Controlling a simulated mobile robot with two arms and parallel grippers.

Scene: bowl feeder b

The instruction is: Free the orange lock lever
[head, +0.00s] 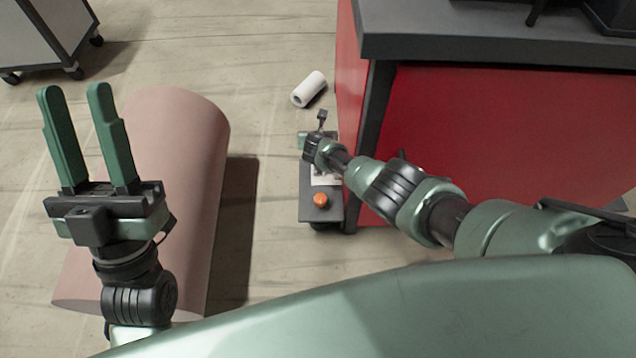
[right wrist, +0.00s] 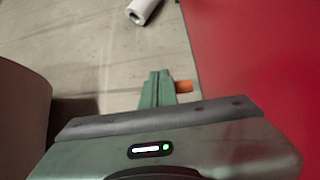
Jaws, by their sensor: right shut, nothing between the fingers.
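An orange piece (right wrist: 184,86), which looks like the lever, sticks out just right of my right gripper's fingertips (right wrist: 158,80) in the right wrist view. The two fingers are pressed together with nothing between them; I cannot tell whether they touch the orange piece. In the head view my right gripper (head: 303,141) is over a narrow grey unit (head: 322,213) beside the red cabinet and hides part of it. A round orange knob (head: 320,200) sits on the unit's near end. My left gripper (head: 74,92) is open and empty, fingers wide apart, far left of the unit.
A large pinkish cylinder (head: 180,150) lies on the floor behind my left gripper. A red cabinet (head: 500,140) with a dark top stands at right. A white roll (head: 308,89) lies beyond the unit. Floor between cylinder and unit is clear.

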